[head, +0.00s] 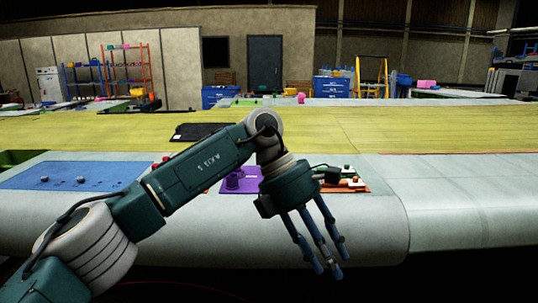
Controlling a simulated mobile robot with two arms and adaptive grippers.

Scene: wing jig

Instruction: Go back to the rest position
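My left arm comes in from the lower left and reaches across the front of the wing jig. My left gripper (328,258) hangs in front of the jig's rounded grey front edge (375,232), with its blue fingers pointing down and a little right. The fingers are spread apart and nothing shows between them. My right gripper is not in view.
A blue mat (75,176) with small parts lies at the left on the jig. A purple tray (238,181) and an orange-red tray (355,187) are partly hidden behind my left arm. A black flat panel (200,131) lies on the yellow surface (400,128). Shelves and blue cabinets stand far back.

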